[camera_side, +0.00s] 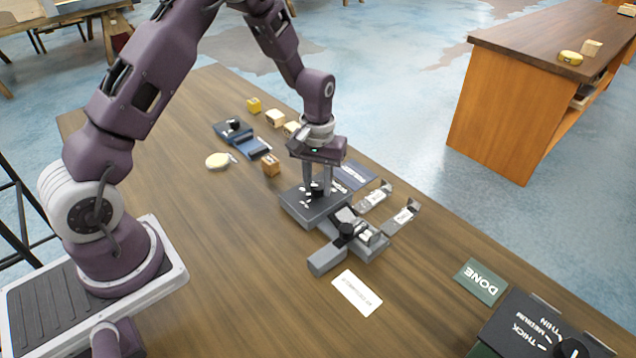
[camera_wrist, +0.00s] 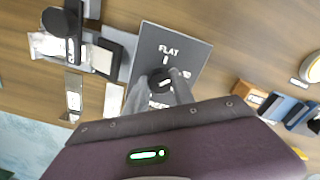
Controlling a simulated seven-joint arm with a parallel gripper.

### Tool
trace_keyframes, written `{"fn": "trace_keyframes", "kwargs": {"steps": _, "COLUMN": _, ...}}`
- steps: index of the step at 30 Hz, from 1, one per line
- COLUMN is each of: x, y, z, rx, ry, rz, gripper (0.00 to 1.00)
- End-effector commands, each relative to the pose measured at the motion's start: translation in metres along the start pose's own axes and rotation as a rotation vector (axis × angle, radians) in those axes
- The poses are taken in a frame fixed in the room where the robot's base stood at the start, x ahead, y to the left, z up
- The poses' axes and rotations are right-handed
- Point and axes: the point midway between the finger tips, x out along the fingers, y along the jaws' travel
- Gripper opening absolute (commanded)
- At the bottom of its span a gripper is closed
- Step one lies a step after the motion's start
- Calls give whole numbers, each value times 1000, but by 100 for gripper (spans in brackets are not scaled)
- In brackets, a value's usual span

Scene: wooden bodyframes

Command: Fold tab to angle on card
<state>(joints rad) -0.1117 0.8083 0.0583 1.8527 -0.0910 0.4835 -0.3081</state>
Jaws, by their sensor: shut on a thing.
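My gripper (camera_side: 317,190) is shut on the black dial knob (camera_wrist: 158,78) of a dark grey angle box (camera_side: 297,207). The box's face reads FLAT in the wrist view (camera_wrist: 185,45), with other marks partly hidden by my fingers. Beside the box is a grey bending fixture (camera_side: 328,260) with a black knob (camera_side: 346,229), which also shows in the wrist view (camera_wrist: 56,20). A light metal card (camera_side: 368,236) sits in the fixture; its tab angle is too small to tell. Two more cards with upturned ends, one nearer (camera_side: 402,217) and one farther (camera_side: 373,197), lie behind the fixture.
A white label (camera_side: 357,293) lies in front of the fixture. A green DONE mat (camera_side: 481,281) and a black THICK/MEDIUM/THIN box (camera_side: 530,325) are at the right. A blue device (camera_side: 250,145), wooden blocks (camera_side: 271,167) and a round pale disc (camera_side: 217,161) lie behind left.

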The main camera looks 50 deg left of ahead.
Motion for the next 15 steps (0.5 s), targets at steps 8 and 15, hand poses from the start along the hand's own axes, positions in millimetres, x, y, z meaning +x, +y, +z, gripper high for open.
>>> {"fn": "trace_keyframes", "kwargs": {"steps": 8, "x": -1, "y": 0, "z": 0, "rx": 201, "ry": 1, "rz": 1, "gripper": 0}}
{"fn": "trace_keyframes", "kwargs": {"steps": 15, "x": -1, "y": 0, "z": 0, "rx": 313, "ry": 2, "rz": 0, "gripper": 0}}
